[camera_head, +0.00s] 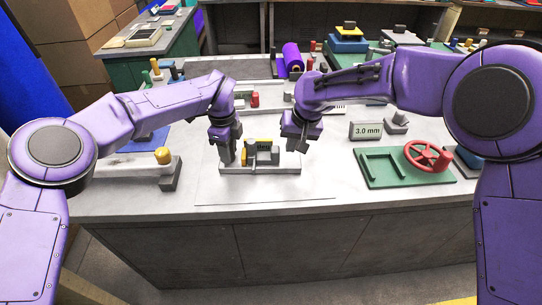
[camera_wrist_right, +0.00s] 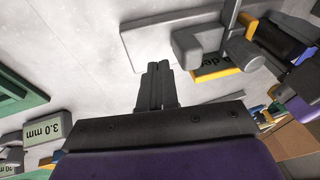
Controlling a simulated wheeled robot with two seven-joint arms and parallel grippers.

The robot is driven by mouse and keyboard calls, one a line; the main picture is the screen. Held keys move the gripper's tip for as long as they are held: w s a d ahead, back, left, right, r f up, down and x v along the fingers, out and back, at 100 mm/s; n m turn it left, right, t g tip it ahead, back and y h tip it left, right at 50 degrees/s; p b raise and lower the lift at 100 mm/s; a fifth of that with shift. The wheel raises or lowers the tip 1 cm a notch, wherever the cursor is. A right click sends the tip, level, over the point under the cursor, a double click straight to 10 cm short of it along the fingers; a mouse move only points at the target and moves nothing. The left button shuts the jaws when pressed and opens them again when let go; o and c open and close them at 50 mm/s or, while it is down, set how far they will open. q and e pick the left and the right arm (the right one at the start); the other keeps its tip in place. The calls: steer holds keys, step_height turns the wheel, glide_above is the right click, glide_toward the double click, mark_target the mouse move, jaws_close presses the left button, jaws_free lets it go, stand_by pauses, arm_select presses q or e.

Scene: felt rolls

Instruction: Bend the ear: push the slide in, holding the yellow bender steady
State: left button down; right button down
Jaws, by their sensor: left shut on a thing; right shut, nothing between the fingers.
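The yellow bender (camera_head: 263,141) stands on a light grey base (camera_head: 262,169) at the middle of the bench's front part. Grey blocks, apparently including the slide (camera_head: 268,157), sit in front of it. My left gripper (camera_head: 227,157) is shut at the bender's left end; its exact contact is hard to see. My right gripper (camera_head: 292,146) is shut and empty, just right of the bender. In the right wrist view its closed fingertips (camera_wrist_right: 159,68) are apart from the grey block (camera_wrist_right: 195,44), with the yellow bender (camera_wrist_right: 216,74) beyond. I cannot make out the ear.
A 3.0 mm sign (camera_head: 367,130) and a green plate (camera_head: 400,178) with a red handwheel (camera_head: 428,156) lie to the right. A light fixture with a yellow knob (camera_head: 162,155) is at left. A purple roll (camera_head: 292,58) lies behind. The bench front is clear.

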mark_target(282, 162)
steer(key=shift+f, duration=1.6)
stand_by(0.6)
steer(key=shift+w+a, duration=0.1)
steer(key=shift+a, duration=1.1)
arm_select(q)
steer(key=shift+s+d+f, duration=0.1)
steer(key=shift+d+f, duration=0.05)
arm_select(e)
steer(key=shift+w+r, duration=0.15)
steer(key=shift+r, duration=2)
steer(key=v, duration=0.3)
steer(key=shift+w+d, duration=0.15)
steer(key=shift+d, duration=0.15)
